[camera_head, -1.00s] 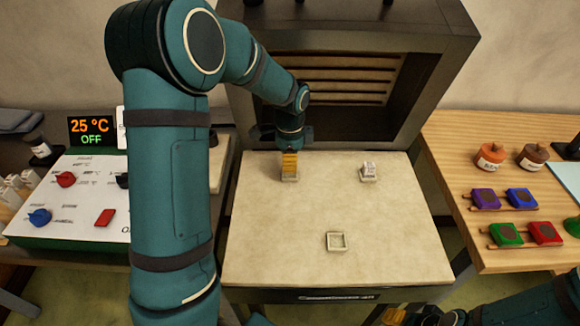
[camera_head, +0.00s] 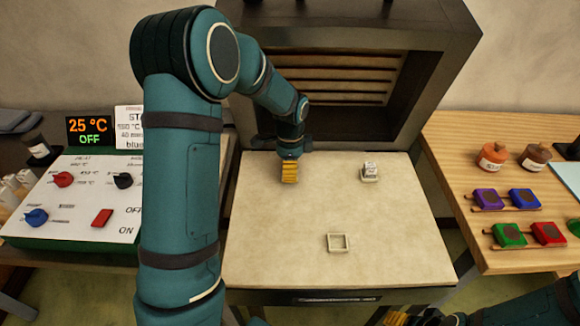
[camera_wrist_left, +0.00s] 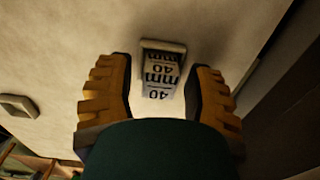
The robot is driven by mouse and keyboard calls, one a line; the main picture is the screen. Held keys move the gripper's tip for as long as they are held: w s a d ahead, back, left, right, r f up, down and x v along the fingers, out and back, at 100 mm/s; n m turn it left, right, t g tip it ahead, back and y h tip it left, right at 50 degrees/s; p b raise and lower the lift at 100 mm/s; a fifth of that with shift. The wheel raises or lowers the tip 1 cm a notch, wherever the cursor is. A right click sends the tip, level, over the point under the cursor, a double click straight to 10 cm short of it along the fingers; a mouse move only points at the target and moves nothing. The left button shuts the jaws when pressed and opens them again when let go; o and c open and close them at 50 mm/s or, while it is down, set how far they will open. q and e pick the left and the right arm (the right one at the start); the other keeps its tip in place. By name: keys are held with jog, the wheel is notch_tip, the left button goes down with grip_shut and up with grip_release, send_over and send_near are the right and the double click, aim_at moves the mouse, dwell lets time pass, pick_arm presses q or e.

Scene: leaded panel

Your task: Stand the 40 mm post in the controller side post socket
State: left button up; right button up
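The 40 mm post (camera_wrist_left: 160,80), pale with dark "40 mm" lettering, stands in a square socket (camera_wrist_left: 163,45) in the left wrist view. My left gripper (camera_wrist_left: 160,95) is open, with its yellow fingers on either side of the post and a gap on each side. In the head view this gripper (camera_head: 289,180) points down over the left rear of the pale board (camera_head: 285,235), the side nearer the controller (camera_head: 85,205); it hides the post and socket there. My right gripper (camera_head: 395,317) is partly in view at the bottom edge; its opening is unclear.
Another labelled post (camera_head: 370,168) stands in the right rear socket. An empty square socket (camera_head: 338,242) lies at the front middle. A dark furnace-like box (camera_head: 455,60) rises behind the board. A wooden table (camera_head: 500,255) at right holds jars and coloured blocks.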

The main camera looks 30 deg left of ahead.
pick_arm(q)
jog(key=shift+r, duration=0.1)
notch_tip(320, 180, up, 7)
jog(key=shift+f+p, duration=0.1)
jog(key=shift+p, duration=0.9)
jog(key=shift+r, duration=0.45)
